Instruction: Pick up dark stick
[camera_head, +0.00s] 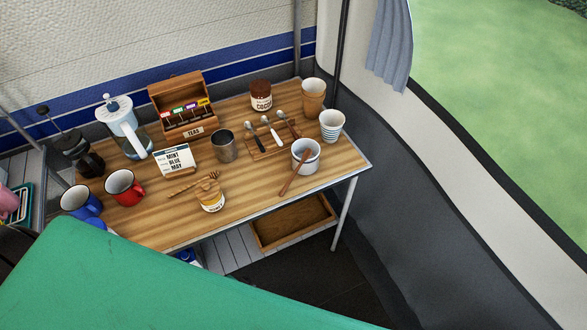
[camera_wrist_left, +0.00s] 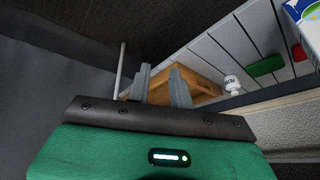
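A reddish-brown stick (camera_head: 294,176) leans against a white mug with a dark rim (camera_head: 306,155) near the table's right front. Its upper end crosses the rim and its lower end hangs over the near side of the mug; I cannot tell whether it touches the table. Neither gripper shows in the head view.
The wooden table (camera_head: 255,205) also holds a honey jar (camera_head: 211,197) with a dipper (camera_head: 189,187) beside it, a metal cup (camera_head: 224,146), a striped cup (camera_head: 332,125) and a tea box (camera_head: 183,108). A wooden tray (camera_head: 295,220) sits on the lower slatted shelf.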

